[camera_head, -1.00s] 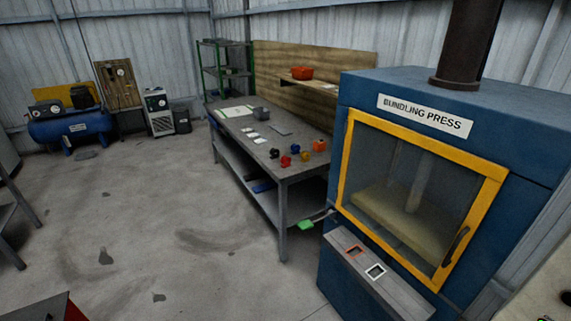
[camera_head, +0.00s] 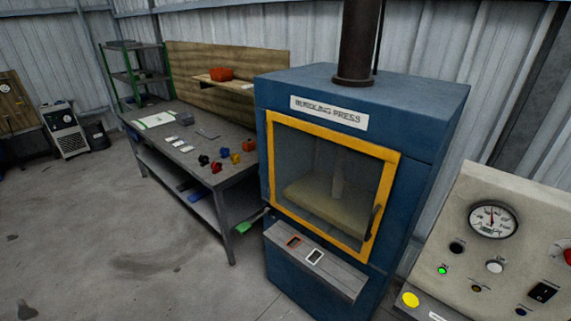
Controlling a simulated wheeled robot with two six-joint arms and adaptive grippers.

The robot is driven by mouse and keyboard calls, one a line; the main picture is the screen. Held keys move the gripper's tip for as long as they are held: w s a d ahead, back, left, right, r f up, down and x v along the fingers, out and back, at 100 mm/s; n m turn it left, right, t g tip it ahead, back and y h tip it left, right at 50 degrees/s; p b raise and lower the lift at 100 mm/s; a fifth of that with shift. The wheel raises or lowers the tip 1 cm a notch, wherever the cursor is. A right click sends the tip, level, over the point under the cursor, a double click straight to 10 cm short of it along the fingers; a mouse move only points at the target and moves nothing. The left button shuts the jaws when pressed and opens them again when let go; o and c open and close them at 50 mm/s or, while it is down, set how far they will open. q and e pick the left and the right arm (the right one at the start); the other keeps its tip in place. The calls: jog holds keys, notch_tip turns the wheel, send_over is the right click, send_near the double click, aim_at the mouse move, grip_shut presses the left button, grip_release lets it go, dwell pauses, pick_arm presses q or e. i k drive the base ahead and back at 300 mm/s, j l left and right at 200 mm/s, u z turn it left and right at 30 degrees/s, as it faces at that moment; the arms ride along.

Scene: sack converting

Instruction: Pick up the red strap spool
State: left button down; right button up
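A small red item (camera_head: 216,167), which looks like the red strap spool, sits near the front edge of the grey workbench (camera_head: 175,133). It is too small to make out its shape well. Neither of my grippers is in view.
The blue bundling press (camera_head: 420,105) stands right of the bench, its yellow-framed door shut and a ledge in front. A control panel (camera_head: 530,200) is at the right. An orange-red container (camera_head: 221,74) sits on a wall shelf. Floor before the bench is clear.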

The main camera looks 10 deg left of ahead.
aim_at(216, 165)
jog(key=z, duration=3.7)
jog(key=k+j+z, duration=0.15)
jog(key=z, duration=0.2)
jog(key=k+j+z, duration=0.1)
jog(key=k+z, duration=0.45)
jog(key=z, duration=0.15)
jog(key=k+j+u, duration=0.1)
jog(key=k+u, duration=0.2)
jog(key=k, duration=1)
